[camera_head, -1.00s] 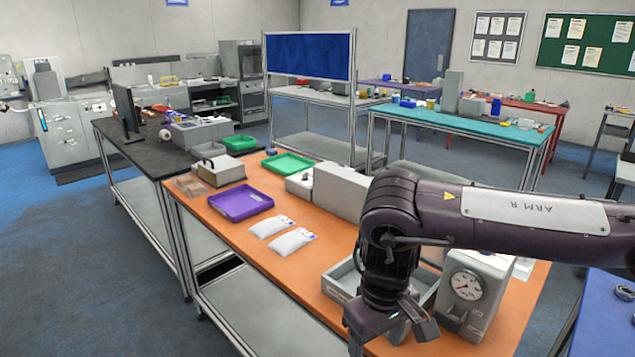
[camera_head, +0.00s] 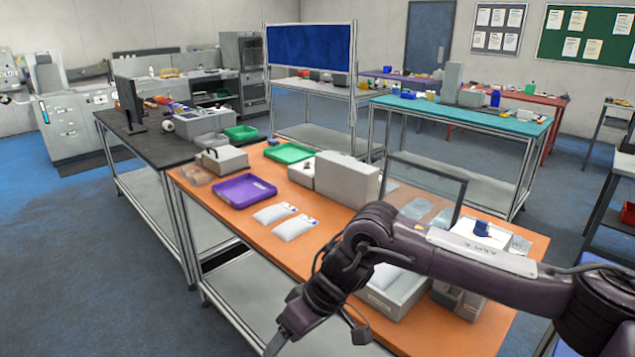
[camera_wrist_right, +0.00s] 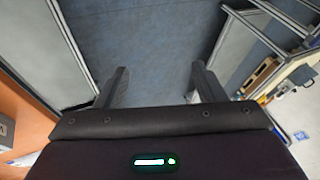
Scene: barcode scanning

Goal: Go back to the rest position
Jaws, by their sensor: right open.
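My right arm reaches in from the right in the head view. My right gripper (camera_head: 318,342) hangs low, in front of the orange table's near edge. In the right wrist view, the two fingers of my right gripper (camera_wrist_right: 160,88) stand wide apart with nothing between them. Blue-grey floor shows beyond them. My left gripper is in neither view.
The orange table (camera_head: 225,218) bears two white packets (camera_head: 284,221), a purple tray (camera_head: 244,191), a green tray (camera_head: 289,153) and a grey bin (camera_head: 397,294) partly behind my arm. A black table (camera_head: 140,149) stands to the left. Floor (camera_head: 70,260) at left is clear.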

